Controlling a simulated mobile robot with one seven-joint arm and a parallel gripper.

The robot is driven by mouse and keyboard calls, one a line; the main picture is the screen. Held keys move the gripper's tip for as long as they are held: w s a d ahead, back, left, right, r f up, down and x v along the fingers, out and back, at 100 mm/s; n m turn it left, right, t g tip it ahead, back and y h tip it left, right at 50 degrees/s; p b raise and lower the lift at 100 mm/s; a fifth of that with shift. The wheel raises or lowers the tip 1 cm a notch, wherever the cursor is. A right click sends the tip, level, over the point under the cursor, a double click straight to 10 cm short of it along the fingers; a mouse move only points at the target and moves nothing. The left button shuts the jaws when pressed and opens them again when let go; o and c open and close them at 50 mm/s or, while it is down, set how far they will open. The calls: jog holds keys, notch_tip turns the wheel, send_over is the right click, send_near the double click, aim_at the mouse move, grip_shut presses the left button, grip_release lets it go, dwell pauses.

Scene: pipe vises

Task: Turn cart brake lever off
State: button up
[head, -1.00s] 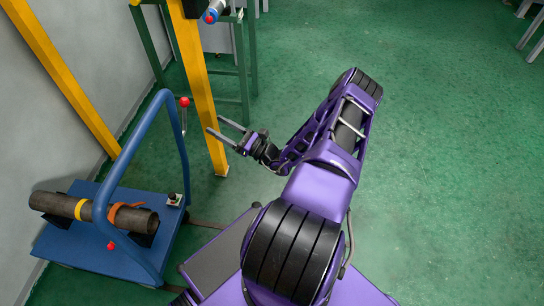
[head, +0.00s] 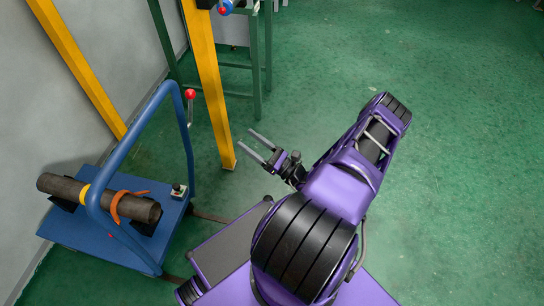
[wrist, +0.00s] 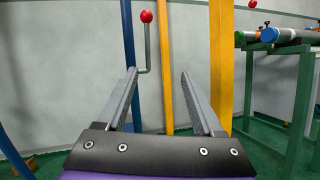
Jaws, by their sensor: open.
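The brake lever (head: 190,108) is a thin grey rod with a red ball on top, standing at the right upright of the cart's blue handle. In the wrist view the lever (wrist: 147,45) rises ahead, its ball above the left finger. The blue cart (head: 75,238) stands at the left by the wall. My gripper (head: 245,138) is open and empty, right of the lever and apart from it, beyond the yellow post's line. In the wrist view its two fingers (wrist: 158,72) point forward with a wide gap between them.
A rusty pipe (head: 65,188) with an orange strap lies on the cart, near a small box with a dark knob (head: 178,190). A yellow post (head: 210,90) stands between cart and gripper. A green stand (head: 257,80) is behind. The floor at right is clear.

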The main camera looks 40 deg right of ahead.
jog(key=v, duration=0.8)
jog(key=shift+d, duration=0.1)
